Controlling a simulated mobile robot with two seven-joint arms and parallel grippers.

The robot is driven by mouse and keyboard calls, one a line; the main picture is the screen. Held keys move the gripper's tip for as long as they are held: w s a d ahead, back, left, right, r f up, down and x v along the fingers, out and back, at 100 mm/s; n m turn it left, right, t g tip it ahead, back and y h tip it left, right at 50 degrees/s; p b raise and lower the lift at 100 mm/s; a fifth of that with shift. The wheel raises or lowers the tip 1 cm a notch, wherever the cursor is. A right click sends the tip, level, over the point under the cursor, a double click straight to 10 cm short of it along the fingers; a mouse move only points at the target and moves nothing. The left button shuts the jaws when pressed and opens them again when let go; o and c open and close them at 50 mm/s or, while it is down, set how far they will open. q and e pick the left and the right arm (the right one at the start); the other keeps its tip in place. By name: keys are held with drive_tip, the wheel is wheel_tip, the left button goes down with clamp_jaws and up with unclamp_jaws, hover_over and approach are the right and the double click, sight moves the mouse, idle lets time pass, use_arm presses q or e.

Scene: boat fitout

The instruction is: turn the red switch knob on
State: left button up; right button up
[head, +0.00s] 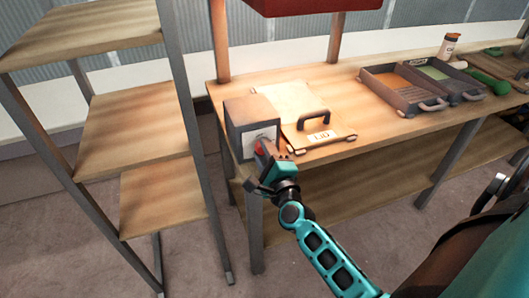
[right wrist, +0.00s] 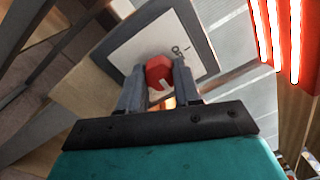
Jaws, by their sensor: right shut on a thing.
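The red switch knob (right wrist: 158,72) sits on the pale front plate (right wrist: 128,48) of a grey box (head: 250,115) at the left end of the workbench. A light mark shows on the knob's face. My right gripper (right wrist: 160,82) is shut on the knob, with one finger on each side of it. In the head view the knob (head: 261,146) is small and partly hidden by my right gripper (head: 272,155). My left gripper is not in view.
A lidded board with a dark handle (head: 313,118) lies right of the box. Two grey trays (head: 405,98) stand further right, near a white jar (head: 448,46) and green tools (head: 488,82). A shelf rack (head: 135,125) stands left. A red object (head: 310,5) hangs above.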

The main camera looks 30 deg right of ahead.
drive_tip(key=o, duration=1)
drive_tip(key=shift+o, duration=0.2)
drive_tip(key=shift+s, duration=0.1)
drive_tip(key=b+v, duration=0.1)
drive_tip(key=v, duration=1.1)
drive_tip(key=shift+s, duration=0.4)
drive_tip(key=shift+a, duration=0.2)
